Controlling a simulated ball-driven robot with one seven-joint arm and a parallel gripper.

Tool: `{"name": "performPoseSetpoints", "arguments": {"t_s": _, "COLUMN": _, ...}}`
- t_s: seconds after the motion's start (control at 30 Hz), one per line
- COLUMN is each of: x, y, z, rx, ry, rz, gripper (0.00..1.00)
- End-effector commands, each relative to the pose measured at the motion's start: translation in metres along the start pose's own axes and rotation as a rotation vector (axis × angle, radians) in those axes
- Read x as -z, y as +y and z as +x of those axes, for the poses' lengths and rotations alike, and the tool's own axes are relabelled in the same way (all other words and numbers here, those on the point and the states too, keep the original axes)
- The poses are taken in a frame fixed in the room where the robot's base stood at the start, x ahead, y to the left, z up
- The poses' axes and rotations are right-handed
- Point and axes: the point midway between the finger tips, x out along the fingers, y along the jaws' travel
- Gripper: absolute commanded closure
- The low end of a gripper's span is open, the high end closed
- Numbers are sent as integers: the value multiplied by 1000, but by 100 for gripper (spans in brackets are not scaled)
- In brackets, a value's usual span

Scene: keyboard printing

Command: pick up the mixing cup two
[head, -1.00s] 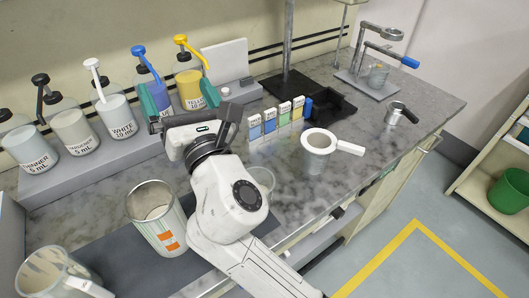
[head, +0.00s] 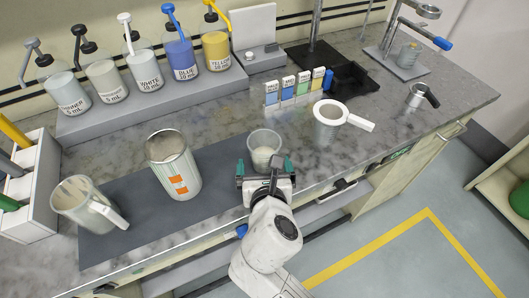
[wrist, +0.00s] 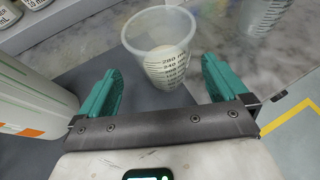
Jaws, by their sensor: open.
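A clear graduated mixing cup (head: 264,146) with some pale content stands upright at the right end of the dark mat. It also shows in the wrist view (wrist: 160,45), with dark scale marks on its side. My gripper (head: 264,167) is open, on the near side of this cup. In the wrist view my gripper's (wrist: 160,72) green fingers are spread with the cup ahead, roughly centred between them; I cannot tell whether they touch it. A second clear cup (head: 324,132) stands to the right under a white strainer (head: 331,111). I see no label telling which is cup two.
A metal can (head: 172,165) with orange marks stands left of my gripper, and a handled pitcher (head: 88,205) farther left. Pump bottles (head: 144,70) line the back shelf. Small coloured boxes (head: 288,88) stand behind. The mat (head: 225,165) is bare between can and cup.

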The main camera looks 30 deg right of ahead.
Motion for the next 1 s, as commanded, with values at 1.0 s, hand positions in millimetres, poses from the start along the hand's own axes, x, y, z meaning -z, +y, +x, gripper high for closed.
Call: {"name": "performPoseSetpoints", "arguments": {"t_s": 1.0, "x": 9, "y": -4, "z": 54, "rx": -1, "ry": -1, "rz": 1, "gripper": 25}}
